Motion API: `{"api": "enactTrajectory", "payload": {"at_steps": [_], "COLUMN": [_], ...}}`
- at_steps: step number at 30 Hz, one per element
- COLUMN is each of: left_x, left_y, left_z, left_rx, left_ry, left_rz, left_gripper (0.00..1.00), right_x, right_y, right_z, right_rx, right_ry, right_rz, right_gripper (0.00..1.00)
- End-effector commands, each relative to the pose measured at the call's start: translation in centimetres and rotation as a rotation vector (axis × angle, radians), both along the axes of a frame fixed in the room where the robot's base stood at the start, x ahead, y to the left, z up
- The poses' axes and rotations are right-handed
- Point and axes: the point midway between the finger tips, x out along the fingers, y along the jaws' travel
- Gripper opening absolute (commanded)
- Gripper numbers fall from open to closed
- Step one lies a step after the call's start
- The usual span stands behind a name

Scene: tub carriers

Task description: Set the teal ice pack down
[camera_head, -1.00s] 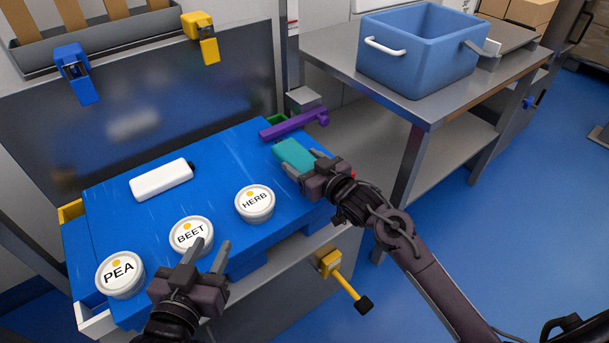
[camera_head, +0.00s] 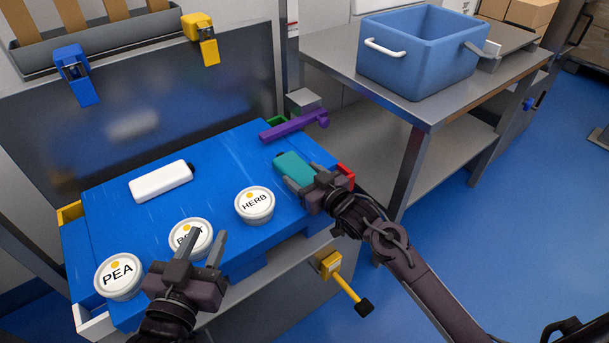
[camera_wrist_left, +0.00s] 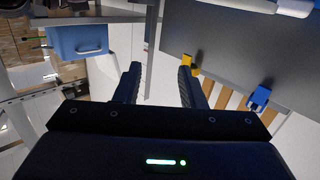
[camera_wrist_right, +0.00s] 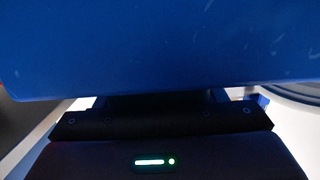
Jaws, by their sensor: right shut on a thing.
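The teal ice pack (camera_head: 293,164) is at the right end of the blue surface (camera_head: 225,172) in the head view. My right gripper (camera_head: 302,177) is shut on it from the near right side, and its fingers cover part of the pack. I cannot tell whether the pack touches the surface. In the right wrist view a blue surface (camera_wrist_right: 160,45) fills the upper part, and the fingers and pack are hidden. My left gripper (camera_head: 206,242) is open and empty in front of the BEET tub; its spread fingers also show in the left wrist view (camera_wrist_left: 160,85).
A white bottle-like pack (camera_head: 160,182) lies farther back. A purple bar (camera_head: 294,126) is at the far right corner. A blue bin (camera_head: 420,55) stands on the side table. The surface's middle is clear.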

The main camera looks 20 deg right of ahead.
Motion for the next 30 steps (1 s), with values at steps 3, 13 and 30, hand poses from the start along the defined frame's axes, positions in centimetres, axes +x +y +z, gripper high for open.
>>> {"api": "enactTrajectory", "payload": {"at_steps": [3,13,30], "left_x": [0.1,0.1,0.3], "left_y": [0.0,0.0,0.5], "left_z": [0.3,0.4,7.2], "left_rx": [-0.005,-0.008,-0.125], "left_ry": [-0.014,-0.019,-0.311], "left_rz": [0.000,0.001,0.014], "left_gripper": [0.36,0.36,0.36], "right_x": [0.0,0.0,0.0], "right_y": [0.0,0.0,0.0], "right_z": [-0.2,-0.4,-0.5], "right_rx": [0.001,0.000,0.000], "right_ry": [-0.003,0.000,0.000], "right_rz": [0.000,0.000,0.000], "right_gripper": [0.32,0.85,0.85]}}
